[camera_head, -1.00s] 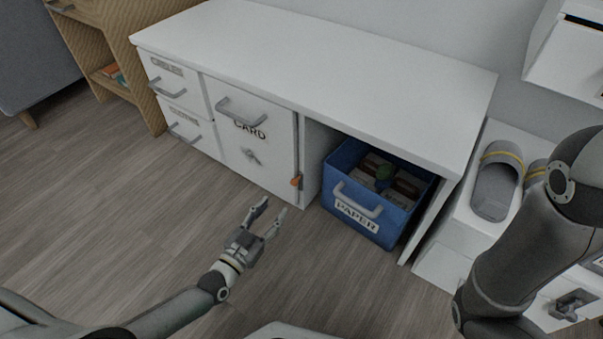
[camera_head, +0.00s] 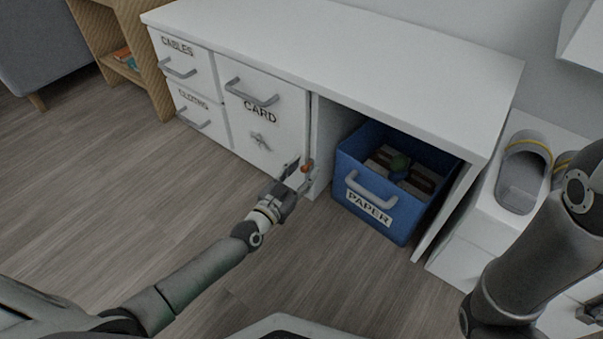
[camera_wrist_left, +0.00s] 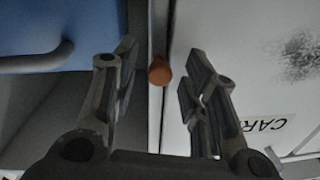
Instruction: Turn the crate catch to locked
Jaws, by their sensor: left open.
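The catch is a small orange-brown knob (camera_head: 308,166) at the right edge of the white door labelled CARD (camera_head: 268,125). In the left wrist view the catch (camera_wrist_left: 159,71) shows as a round orange-brown end between my fingers, ahead of them. My left gripper (camera_head: 298,172) is open at the catch, its fingers pointing at the desk front. In the left wrist view my left gripper (camera_wrist_left: 160,85) has one finger on each side of the catch, with gaps to both. I cannot tell which setting the catch is in. My right gripper is not clearly visible; only its arm shows.
A blue crate labelled PAPER (camera_head: 370,207) stands in the open bay right of the door, with items inside. Drawers labelled CABLES (camera_head: 185,65) and CLOTHS (camera_head: 195,108) are at left. Grey slippers (camera_head: 522,180) lie on a white unit at right. The floor in front is clear.

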